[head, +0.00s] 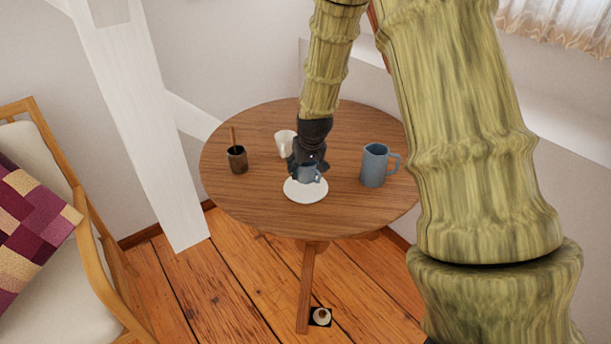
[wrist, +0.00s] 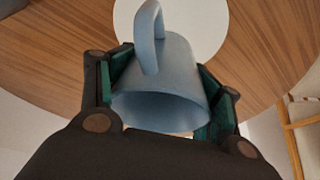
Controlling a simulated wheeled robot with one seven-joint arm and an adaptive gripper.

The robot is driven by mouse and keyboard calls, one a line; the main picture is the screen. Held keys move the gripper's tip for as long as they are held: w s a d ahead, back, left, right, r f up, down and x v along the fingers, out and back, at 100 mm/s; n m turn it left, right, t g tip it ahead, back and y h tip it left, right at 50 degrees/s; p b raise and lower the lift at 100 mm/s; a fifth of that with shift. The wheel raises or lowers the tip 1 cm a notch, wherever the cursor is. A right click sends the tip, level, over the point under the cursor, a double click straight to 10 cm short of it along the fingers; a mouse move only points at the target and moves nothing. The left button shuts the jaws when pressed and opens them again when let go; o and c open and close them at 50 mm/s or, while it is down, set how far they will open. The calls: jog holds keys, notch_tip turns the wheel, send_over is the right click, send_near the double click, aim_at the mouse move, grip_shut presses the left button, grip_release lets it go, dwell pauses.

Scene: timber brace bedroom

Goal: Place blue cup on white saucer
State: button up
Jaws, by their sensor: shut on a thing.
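The blue cup (head: 308,174) is between the fingers of my gripper (head: 307,166), at the saucer in the head view. In the wrist view the blue cup (wrist: 165,85) sits between the green-lined finger pads of my gripper (wrist: 165,100), with its handle toward the top of the picture. My gripper is shut on the cup. The white saucer (head: 306,194) lies on the round table, below and in front of the cup; it also shows beyond the cup in the wrist view (wrist: 200,25). Whether the cup touches the saucer cannot be told.
The round wooden table (head: 240,203) also holds a blue pitcher (head: 374,166) right of the saucer, a white cup (head: 285,143) behind my gripper, and a dark cup with a stick (head: 237,160) at left. A white timber brace (head: 140,120) and an armchair (head: 60,220) stand left.

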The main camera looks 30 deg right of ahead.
aim_at(305, 176)
jog(key=shift+f, duration=1.75)
jog(key=o, duration=1.2)
jog(key=shift+o, duration=0.2)
jog(key=shift+r, duration=0.1)
jog(key=v, duration=1.2)
